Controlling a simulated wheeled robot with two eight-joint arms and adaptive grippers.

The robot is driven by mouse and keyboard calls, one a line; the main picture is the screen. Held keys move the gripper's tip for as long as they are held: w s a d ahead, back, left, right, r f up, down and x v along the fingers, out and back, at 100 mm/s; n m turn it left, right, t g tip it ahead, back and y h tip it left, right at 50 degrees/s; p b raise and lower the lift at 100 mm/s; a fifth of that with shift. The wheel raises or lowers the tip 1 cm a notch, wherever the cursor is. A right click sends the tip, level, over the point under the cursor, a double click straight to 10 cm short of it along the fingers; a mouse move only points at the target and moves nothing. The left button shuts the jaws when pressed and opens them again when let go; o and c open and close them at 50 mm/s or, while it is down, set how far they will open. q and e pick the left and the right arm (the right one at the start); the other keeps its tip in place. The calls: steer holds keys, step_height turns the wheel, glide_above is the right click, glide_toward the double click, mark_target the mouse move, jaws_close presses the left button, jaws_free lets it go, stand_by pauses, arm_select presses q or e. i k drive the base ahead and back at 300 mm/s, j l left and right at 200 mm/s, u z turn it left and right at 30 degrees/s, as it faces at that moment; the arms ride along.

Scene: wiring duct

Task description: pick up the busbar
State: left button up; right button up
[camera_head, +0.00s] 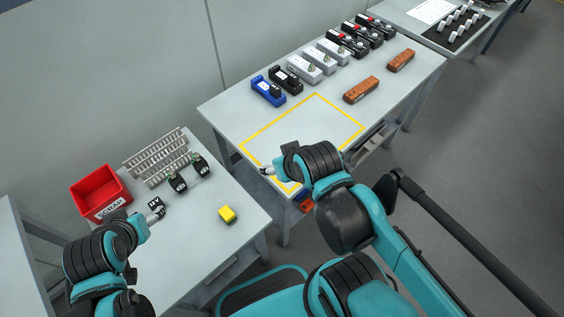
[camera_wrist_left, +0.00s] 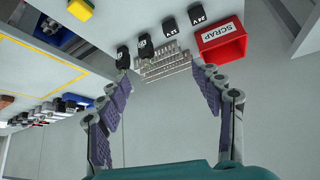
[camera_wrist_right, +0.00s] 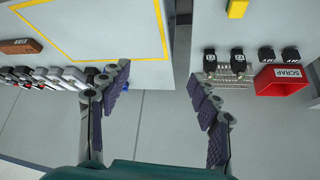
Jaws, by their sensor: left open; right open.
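No part is clearly marked as the busbar. Two orange-brown bars lie on the right side of the far table, a nearer one (camera_head: 361,90) and a farther one (camera_head: 400,61); I cannot tell whether either is the busbar. One brown bar (camera_wrist_right: 20,46) shows at the left of the right wrist view. My left gripper (camera_wrist_left: 165,74) is open and empty above the near table, with slotted grey strips (camera_wrist_left: 164,65) beyond its fingers. My right gripper (camera_wrist_right: 157,74) is open and empty, near the front corner of the yellow outline in the head view. Neither touches a bar.
The near table holds a red scrap bin (camera_head: 100,194), grey slotted strips (camera_head: 157,158), black labelled blocks (camera_head: 177,182) and a yellow block (camera_head: 227,214). Blue, black, grey and red-topped modules (camera_head: 305,68) line the far table's back. The yellow-outlined area (camera_head: 315,95) is bare.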

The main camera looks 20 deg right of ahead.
mark_target(354, 94)
steer(key=z, duration=1.55)
steer(key=i+l+u, duration=0.2)
steer(key=l, duration=0.5)
steer(key=i+l+u, duration=0.4)
steer(key=l, duration=0.25)
steer(key=i+l+u, duration=0.15)
steer(key=l, duration=0.2)
steer(key=i+l+u, duration=0.2)
steer(key=l, duration=0.2)
steer(key=i+l+u, duration=0.2)
steer(key=l, duration=0.2)
steer(key=i+l+u, duration=0.2)
steer(key=i, duration=0.15)
steer(key=i+l+u, duration=0.2)
steer(key=i, duration=0.2)
